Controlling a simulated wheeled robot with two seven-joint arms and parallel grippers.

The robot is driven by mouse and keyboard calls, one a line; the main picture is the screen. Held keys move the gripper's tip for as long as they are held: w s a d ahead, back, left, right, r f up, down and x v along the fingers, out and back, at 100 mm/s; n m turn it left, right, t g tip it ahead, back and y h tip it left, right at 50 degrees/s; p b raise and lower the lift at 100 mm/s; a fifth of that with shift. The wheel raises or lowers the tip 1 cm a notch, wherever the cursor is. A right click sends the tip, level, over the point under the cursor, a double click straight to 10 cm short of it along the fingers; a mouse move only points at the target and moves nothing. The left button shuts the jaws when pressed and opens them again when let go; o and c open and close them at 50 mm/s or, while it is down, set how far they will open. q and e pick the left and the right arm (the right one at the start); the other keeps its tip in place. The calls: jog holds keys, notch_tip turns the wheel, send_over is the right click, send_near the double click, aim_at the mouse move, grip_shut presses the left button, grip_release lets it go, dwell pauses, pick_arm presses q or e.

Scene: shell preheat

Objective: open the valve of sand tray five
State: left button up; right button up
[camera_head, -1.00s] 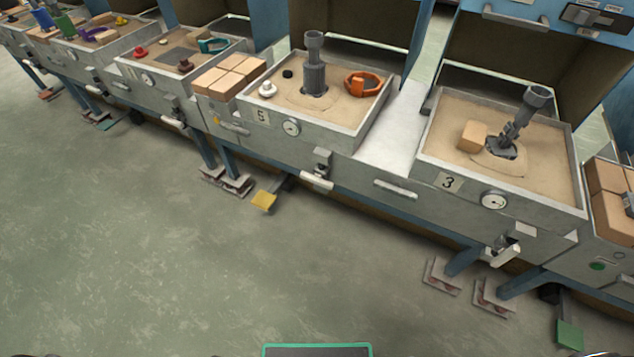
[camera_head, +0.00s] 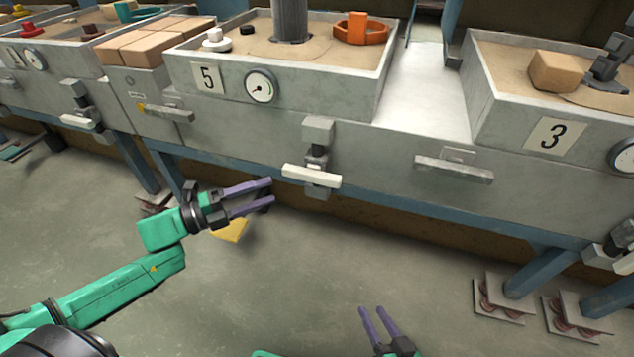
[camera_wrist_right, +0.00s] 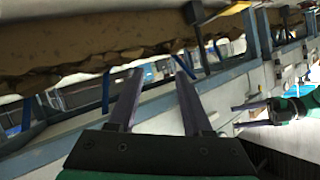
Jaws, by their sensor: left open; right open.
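Sand tray five (camera_head: 355,95) is a grey metal box of sand with a "5" label and a round gauge (camera_head: 260,86) on its front. Its valve (camera_head: 318,160) sits on the front face below the tray, with a pale lever handle (camera_head: 311,176) lying roughly level across it. My left gripper (camera_head: 271,193) is open and empty, left of the handle and a little lower in the picture, apart from it. My right gripper (camera_head: 371,309) is open and empty at the bottom of the head view, well below the valve. Its open fingers also fill the right wrist view (camera_wrist_right: 155,72).
Tray three (camera_head: 510,120) stands to the right, with a drawer-like handle (camera_head: 455,168) between. Tan blocks (camera_head: 150,42) lie left of tray five. A yellow pedal (camera_head: 231,230) is on the floor behind my left gripper.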

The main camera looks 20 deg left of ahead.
aim_at(305, 178)
pick_arm(q)
jog(key=b+x, duration=0.2)
jog(key=x, duration=0.5)
jog(key=shift+w+f+b, duration=0.1)
jog(key=shift+b, duration=0.25)
jog(key=shift+b+x, duration=0.3)
jog(key=shift+x, duration=0.8)
jog(key=x, duration=0.3)
jog(key=shift+w+b, duration=0.1)
jog(key=shift+b, duration=0.2)
pick_arm(e)
jog(key=w+d+r+t, duration=0.1)
jog(key=w+r+t, duration=0.6)
jog(key=w+r, duration=0.4)
notch_tip(305, 178, up, 3)
jog(key=shift+w+r+y, duration=0.1)
jog(key=shift+w+y, duration=0.1)
jog(key=shift+y, duration=0.2)
pick_arm(q)
jog(key=shift+c, duration=0.3)
grip_shut()
